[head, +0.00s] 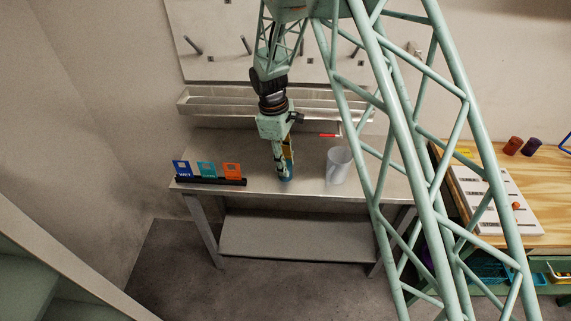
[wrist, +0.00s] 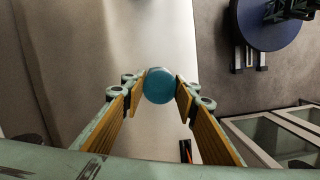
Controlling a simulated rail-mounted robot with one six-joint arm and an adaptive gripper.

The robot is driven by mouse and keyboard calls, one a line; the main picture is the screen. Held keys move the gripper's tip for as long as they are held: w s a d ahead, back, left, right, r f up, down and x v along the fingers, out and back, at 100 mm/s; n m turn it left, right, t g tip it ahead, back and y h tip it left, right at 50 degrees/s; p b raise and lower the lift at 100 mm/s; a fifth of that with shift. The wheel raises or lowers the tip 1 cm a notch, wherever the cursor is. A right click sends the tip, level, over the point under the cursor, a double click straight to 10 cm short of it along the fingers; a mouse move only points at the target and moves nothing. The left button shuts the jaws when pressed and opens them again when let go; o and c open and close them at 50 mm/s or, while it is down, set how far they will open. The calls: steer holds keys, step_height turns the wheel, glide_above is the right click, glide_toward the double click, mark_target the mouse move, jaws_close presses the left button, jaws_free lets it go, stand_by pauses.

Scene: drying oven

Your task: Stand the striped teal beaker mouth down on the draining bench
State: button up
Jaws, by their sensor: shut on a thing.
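The teal beaker (wrist: 158,85) is between the fingers of my gripper (wrist: 159,90) in the wrist view, showing a plain round teal face toward the camera. In the head view my gripper (head: 284,166) points straight down with its tips low over the draining bench (head: 262,193), and a small part of the teal beaker (head: 286,175) shows below them. My gripper is shut on it. I cannot tell whether the beaker touches the bench top. Its stripes cannot be made out, and its mouth is not visible.
A pale translucent cup (head: 338,165) stands on the bench right of my gripper. A rack of blue, teal and orange cards (head: 208,175) stands at the left front. A metal trough (head: 230,104) and pegboard are behind. A wooden table (head: 535,200) stands at right.

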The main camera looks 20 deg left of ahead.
steer(key=shift+f, duration=0.2)
steer(key=o, duration=0.7)
steer(key=shift+o, duration=0.2)
steer(key=shift+r, duration=0.1)
step_height(320, 180, up, 12)
steer(key=a, duration=0.1)
steer(key=shift+a, duration=0.4)
stand_by(1.2)
